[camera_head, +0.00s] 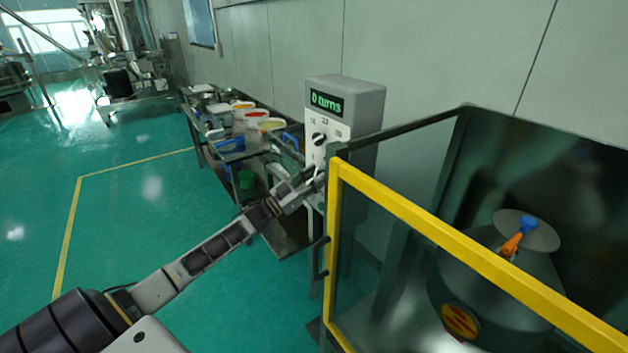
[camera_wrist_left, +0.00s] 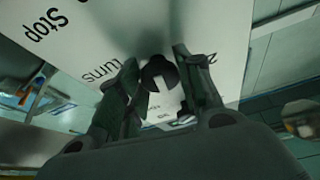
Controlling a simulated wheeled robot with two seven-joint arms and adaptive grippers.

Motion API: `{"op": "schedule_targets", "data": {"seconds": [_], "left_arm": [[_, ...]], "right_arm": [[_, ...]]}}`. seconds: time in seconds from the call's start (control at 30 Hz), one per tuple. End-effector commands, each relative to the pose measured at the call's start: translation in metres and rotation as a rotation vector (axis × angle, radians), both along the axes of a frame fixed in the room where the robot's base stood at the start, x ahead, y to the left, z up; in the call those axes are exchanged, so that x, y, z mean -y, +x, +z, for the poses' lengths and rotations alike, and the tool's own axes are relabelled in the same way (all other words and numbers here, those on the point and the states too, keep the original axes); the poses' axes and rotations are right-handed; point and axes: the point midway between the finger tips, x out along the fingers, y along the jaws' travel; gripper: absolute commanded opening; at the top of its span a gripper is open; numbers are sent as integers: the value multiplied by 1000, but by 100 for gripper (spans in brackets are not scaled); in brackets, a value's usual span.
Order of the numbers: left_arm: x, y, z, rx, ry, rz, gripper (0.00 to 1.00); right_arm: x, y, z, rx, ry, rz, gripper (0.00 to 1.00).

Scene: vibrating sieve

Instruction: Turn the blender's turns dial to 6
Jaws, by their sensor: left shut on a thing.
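The control box (camera_head: 348,98) is light grey, and its green display (camera_head: 326,102) reads "0 turns". An upper black dial (camera_head: 319,139) with markings around it sits below the display. My right gripper is not in view.
A yellow-framed guard (camera_head: 420,212) encloses the blender drum (camera_head: 480,275) to the right of the panel. A table (camera_head: 200,125) with coloured tubs and tools stands behind the arm. The green floor (camera_head: 130,225) at left is clear.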

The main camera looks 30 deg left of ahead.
Motion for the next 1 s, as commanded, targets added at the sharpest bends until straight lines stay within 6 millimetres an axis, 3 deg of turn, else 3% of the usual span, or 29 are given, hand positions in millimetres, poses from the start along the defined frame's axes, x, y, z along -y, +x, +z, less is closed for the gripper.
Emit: {"op": "schedule_targets", "data": {"seconds": [0.63,1.0], "left_arm": [[-3,1,0,210,507,0,12],[-3,1,2,271,653,-1,12]], "right_arm": [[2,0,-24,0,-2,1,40],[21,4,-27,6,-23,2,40]]}}
